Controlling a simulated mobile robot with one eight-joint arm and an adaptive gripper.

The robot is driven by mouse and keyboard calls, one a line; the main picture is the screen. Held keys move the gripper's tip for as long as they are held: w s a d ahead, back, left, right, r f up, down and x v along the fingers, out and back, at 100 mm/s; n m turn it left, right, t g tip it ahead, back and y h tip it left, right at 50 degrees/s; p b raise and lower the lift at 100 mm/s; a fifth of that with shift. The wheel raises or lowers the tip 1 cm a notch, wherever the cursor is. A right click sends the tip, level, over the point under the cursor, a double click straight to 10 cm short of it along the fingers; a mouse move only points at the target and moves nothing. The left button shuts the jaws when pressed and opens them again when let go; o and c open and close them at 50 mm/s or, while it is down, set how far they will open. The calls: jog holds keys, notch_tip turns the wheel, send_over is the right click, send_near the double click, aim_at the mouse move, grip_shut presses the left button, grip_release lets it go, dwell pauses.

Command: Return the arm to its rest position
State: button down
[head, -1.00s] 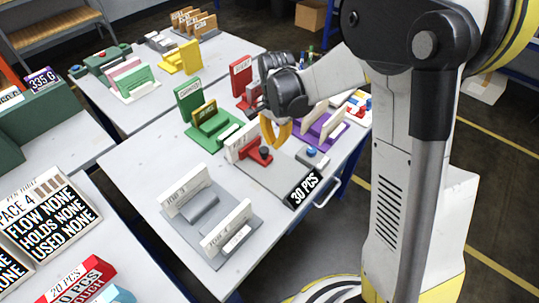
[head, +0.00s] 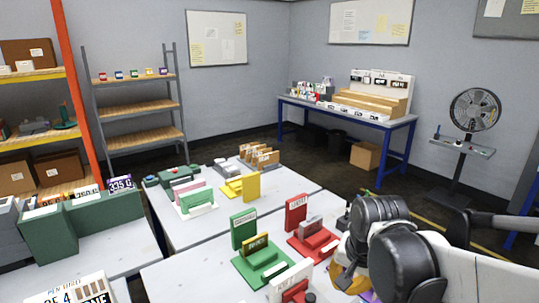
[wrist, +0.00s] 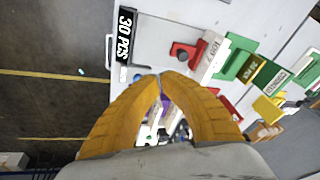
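My arm reaches in from the right edge of the head view, its dark joints and pale link low in the picture. My gripper (head: 345,279) shows there only as a bit of orange finger beside the dark joint. In the wrist view my gripper (wrist: 160,76) points over the table with its two orange fingers' tips together and nothing visible held. The near table (head: 185,275) lies below it. A purple fixture is partly hidden behind the fingers in the wrist view.
Red (head: 314,241) and green (head: 262,262) fixtures stand on the near table, left of my arm. A black "30 PCS" sign (wrist: 123,36) sits at its edge. Farther off are a bench (head: 385,119), a fan (head: 475,110) and shelves (head: 140,108). Floor lies open beyond the table edge.

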jog(key=s+d+r+n+t, duration=0.1)
jog(key=s+n+t, duration=0.1)
jog(key=s, duration=0.3)
jog(key=s+r+n+t, duration=0.1)
jog(key=s+r+n, duration=0.1)
jog(key=s, duration=0.3)
jog(key=shift+s+d+r+n+t, duration=0.25)
jog(key=shift+d+n+t, duration=0.15)
jog(key=shift+n, duration=0.5)
dwell(0.5)
